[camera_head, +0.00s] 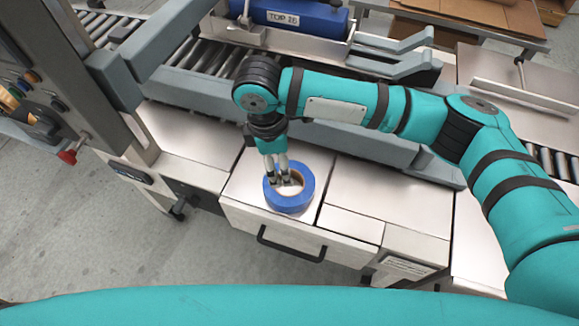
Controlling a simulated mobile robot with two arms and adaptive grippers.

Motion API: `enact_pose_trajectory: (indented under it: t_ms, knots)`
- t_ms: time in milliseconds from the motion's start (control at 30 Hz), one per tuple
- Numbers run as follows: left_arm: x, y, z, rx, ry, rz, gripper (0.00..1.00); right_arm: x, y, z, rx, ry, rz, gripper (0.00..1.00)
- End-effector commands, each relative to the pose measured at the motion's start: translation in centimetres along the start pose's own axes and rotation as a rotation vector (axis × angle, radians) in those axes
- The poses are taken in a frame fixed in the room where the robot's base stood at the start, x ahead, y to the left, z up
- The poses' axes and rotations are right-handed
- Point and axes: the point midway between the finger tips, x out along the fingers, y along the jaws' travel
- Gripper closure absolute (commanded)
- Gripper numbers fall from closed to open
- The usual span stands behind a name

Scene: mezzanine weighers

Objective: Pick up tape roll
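A blue tape roll (289,203) lies flat on a steel worktop (247,186), with its pale inner core showing. My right gripper (287,181) comes down from the arm that enters from the right. Its fingers are at the far side and opening of the roll. I cannot tell whether they grip the roll's wall or only stand inside the opening. My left gripper is not in view.
A drawer with a black handle (290,246) is below the worktop. Grey rails and a roller conveyor (207,60) run behind, carrying a blue box (300,16). A control panel (47,80) with a red knob stands at left. Flat steel (388,195) lies to the right.

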Motion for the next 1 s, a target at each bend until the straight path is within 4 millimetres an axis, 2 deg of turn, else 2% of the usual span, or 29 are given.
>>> enact_pose_trajectory:
  t_ms: [100, 300, 400, 467, 600, 767, 1000]
  knots:
    - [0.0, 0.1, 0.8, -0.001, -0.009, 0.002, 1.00, 1.6, -0.1, 0.1, -0.001, -0.005, -0.005, 0.36]
    - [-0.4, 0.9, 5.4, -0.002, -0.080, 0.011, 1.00, 6.0, -0.1, 0.1, 0.002, -0.004, -0.004, 0.36]
    - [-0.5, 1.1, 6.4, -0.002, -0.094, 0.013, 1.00, 8.1, -0.1, 0.1, 0.001, -0.004, -0.003, 0.36]
    - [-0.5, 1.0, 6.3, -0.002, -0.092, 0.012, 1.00, 9.3, -0.1, 0.1, 0.000, -0.003, -0.003, 0.36]
    - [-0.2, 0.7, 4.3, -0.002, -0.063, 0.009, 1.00, 11.2, 0.0, 0.0, 0.001, -0.001, -0.001, 0.36]
    - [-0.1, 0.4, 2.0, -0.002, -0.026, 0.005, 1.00, 12.2, -0.1, 0.0, 0.000, -0.001, 0.000, 0.36]
    - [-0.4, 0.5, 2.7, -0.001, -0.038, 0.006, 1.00, 15.3, -0.3, 0.1, 0.000, -0.003, -0.001, 0.36]
